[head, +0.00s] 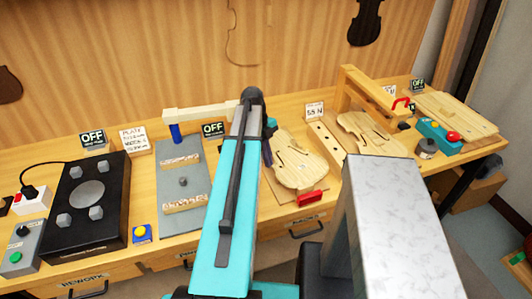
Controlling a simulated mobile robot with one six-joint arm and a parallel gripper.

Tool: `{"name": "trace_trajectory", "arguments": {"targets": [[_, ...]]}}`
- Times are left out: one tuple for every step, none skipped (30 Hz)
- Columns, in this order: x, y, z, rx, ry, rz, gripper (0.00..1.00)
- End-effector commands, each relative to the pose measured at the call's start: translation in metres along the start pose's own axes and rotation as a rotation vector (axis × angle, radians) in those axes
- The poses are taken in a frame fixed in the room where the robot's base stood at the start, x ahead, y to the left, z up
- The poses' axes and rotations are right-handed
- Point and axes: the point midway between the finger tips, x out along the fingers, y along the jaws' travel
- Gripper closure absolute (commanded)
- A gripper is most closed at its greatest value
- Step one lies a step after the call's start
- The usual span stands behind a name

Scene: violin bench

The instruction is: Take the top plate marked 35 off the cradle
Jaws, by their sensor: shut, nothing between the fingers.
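A pale violin top plate (300,168) with a dark f-hole lies right of my arm, with a red block (311,198) at its near edge. A second violin plate (372,138) lies further right, beside a wooden frame (372,88). I cannot read a 35 on either plate or tell for certain which support is the cradle. My teal and black arm rises through the middle of the view and covers the left edge of the first plate. My gripper's fingers are hidden behind the arm.
A grey plate with wooden blocks (182,183) and a black box with a round disc (88,200) stand at left. A teal box with a red button (440,135) and a pale board (455,112) are at right. A pale beam on a blue post (200,112) stands behind.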

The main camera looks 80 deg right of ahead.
Motion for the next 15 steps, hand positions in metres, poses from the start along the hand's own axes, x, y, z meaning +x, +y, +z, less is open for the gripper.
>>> {"name": "trace_trajectory", "arguments": {"targets": [[0.0020,0.0004,-0.0005,0.000,0.000,0.001,1.00],[0.0031,0.0003,-0.0005,0.000,0.000,0.001,1.00],[0.0044,0.0003,-0.0004,0.000,0.000,0.000,1.00],[0.0052,0.0003,-0.0003,0.000,0.000,0.000,1.00],[0.0058,0.0002,-0.0002,0.000,0.000,0.000,1.00],[0.0064,0.0002,0.0000,0.000,0.000,0.000,1.00],[0.0067,0.0002,0.0001,0.000,0.000,0.000,1.00],[0.0069,0.0002,0.0001,0.000,-0.001,0.000,1.00],[0.0069,0.0002,0.0002,0.000,-0.001,-0.001,1.00],[0.0069,0.0002,0.0003,0.000,-0.001,-0.001,1.00],[0.0069,0.0002,0.0003,0.000,-0.001,-0.001,1.00],[0.0069,0.0003,0.0004,0.000,-0.001,-0.001,1.00],[0.0068,0.0003,0.0004,-0.001,0.000,-0.001,1.00],[0.0068,0.0003,0.0004,-0.001,0.000,-0.001,1.00],[0.0068,0.0004,0.0004,-0.001,0.000,-0.001,1.00]]}}
